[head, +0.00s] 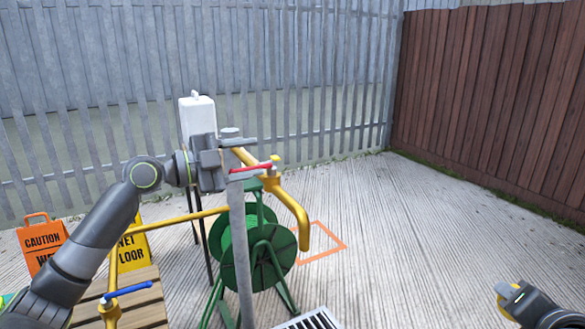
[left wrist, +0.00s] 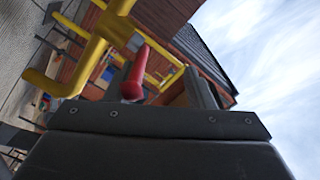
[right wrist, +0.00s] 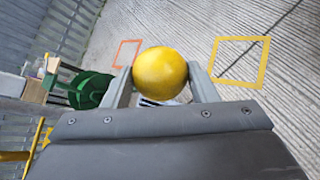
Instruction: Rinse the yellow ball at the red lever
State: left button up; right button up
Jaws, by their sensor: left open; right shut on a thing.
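The red lever (head: 250,168) sits on the yellow tap pipe, whose spout (head: 303,230) bends down at the right. My left gripper (head: 250,158) is open at the lever. In the left wrist view the red lever (left wrist: 134,82) shows between the open fingers, apparently untouched; exact contact is hard to tell. My right gripper (right wrist: 160,90) is shut on the yellow ball (right wrist: 160,73), which sits between its fingertips. In the head view the right gripper (head: 508,295) is low at the bottom right, away from the spout.
A green hose reel (head: 228,250) stands behind the grey post. A blue lever (head: 127,291) is on a lower yellow pipe beside a wooden bench (head: 145,290). Caution signs (head: 40,240) stand left. A floor grate (head: 310,320) lies below. The concrete between spout and right gripper is clear.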

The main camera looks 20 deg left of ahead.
pick_arm(q)
notch_tip(320, 180, up, 6)
jog(key=shift+s+r, duration=0.1)
jog(key=shift+r, duration=0.65)
